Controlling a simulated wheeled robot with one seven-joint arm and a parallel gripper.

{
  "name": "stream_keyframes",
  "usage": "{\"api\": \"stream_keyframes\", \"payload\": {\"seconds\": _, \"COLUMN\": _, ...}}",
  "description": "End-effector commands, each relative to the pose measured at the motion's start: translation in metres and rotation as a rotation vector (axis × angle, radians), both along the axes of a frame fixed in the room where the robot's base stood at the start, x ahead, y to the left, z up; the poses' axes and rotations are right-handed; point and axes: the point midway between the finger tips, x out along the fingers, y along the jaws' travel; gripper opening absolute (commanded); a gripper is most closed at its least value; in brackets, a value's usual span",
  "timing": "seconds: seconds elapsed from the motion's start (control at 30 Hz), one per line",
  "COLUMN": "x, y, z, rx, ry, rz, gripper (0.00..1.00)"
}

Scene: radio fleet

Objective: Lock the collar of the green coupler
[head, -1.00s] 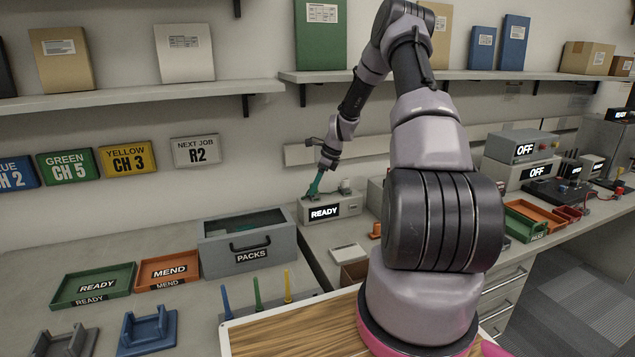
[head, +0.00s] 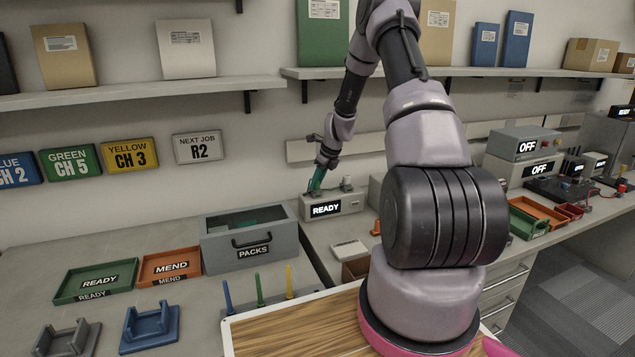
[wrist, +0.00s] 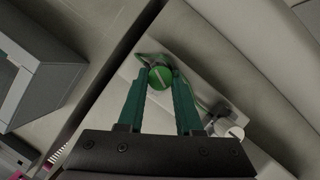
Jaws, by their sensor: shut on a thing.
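The green coupler's collar (wrist: 160,77) is a round green cap with a pale line across it, seen from above in the wrist view. My gripper (wrist: 160,80) has teal fingers, and their tips are closed on either side of this cap. In the head view my gripper (head: 316,186) points down at the left part of the top of a grey box (head: 345,207) with a lit READY sign. There the fingers hide the coupler. I cannot tell whether the collar is locked.
A pale round fitting (wrist: 235,132) stands beside my right finger, on the same box. A grey PACKS bin (head: 250,252) stands to the left. A shelf (head: 400,73) runs along the wall behind the arm. A small white block (head: 349,249) lies in front of the box.

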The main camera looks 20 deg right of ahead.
Motion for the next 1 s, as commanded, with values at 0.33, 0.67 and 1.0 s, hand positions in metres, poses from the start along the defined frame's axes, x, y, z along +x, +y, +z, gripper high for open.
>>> {"api": "stream_keyframes", "payload": {"seconds": 0.33, "x": -0.0028, "y": 0.0040, "z": -0.0022, "rx": -0.003, "ry": 0.005, "rz": -0.218, "gripper": 0.00}}
{"api": "stream_keyframes", "payload": {"seconds": 0.67, "x": -0.0040, "y": 0.0020, "z": -0.0042, "rx": 0.000, "ry": 0.007, "rz": -0.401, "gripper": 0.00}}
{"api": "stream_keyframes", "payload": {"seconds": 1.0, "x": -0.0048, "y": 0.0068, "z": -0.0059, "rx": -0.005, "ry": 0.009, "rz": -0.538, "gripper": 0.00}}
